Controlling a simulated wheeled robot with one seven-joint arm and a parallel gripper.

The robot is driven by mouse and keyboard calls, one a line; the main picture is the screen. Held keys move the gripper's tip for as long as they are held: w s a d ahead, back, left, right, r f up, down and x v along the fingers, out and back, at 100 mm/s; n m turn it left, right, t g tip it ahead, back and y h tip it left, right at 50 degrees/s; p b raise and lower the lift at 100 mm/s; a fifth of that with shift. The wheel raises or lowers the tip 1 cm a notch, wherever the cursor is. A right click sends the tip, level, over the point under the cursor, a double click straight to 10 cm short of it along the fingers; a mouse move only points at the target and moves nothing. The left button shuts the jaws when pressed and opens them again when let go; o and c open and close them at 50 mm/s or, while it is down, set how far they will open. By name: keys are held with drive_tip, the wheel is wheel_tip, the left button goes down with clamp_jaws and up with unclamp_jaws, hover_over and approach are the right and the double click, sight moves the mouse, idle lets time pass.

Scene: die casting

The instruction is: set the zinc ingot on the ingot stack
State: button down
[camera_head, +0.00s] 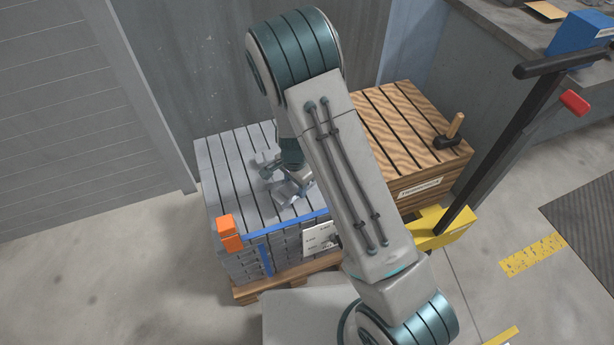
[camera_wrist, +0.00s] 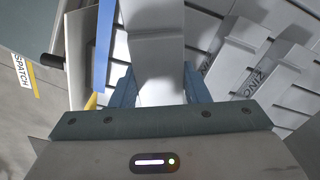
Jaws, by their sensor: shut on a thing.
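The zinc ingot (camera_wrist: 157,45) is a plain grey bar between the two blue fingers of my gripper (camera_wrist: 159,88) in the wrist view. My gripper is shut on it. In the head view my gripper (camera_head: 291,180) is low over the ingot stack (camera_head: 229,178), a block of grey bars in rows on a wooden pallet. The held ingot (camera_head: 287,194) shows partly there, and I cannot tell whether it touches the stack. In the wrist view, loose ingots marked ZINC (camera_wrist: 244,58) lie on the stack top, right of the held one.
A blue strap (camera_head: 265,259) and orange corner piece (camera_head: 229,233) are at the stack's front. A wooden crate (camera_head: 397,112) with a hammer (camera_head: 449,133) stands at right. A yellow pallet truck (camera_head: 441,228) with a tall handle is beside it. Floor at left is clear.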

sight(295, 194)
drive_tip(key=shift+a+f, duration=0.2)
drive_tip(key=shift+f+b, duration=0.5)
drive_tip(key=shift+f, duration=1.3)
drive_tip(key=shift+f, duration=0.2)
drive_tip(key=c, duration=0.8)
unclamp_jaws()
drive_tip(key=shift+s, duration=0.1)
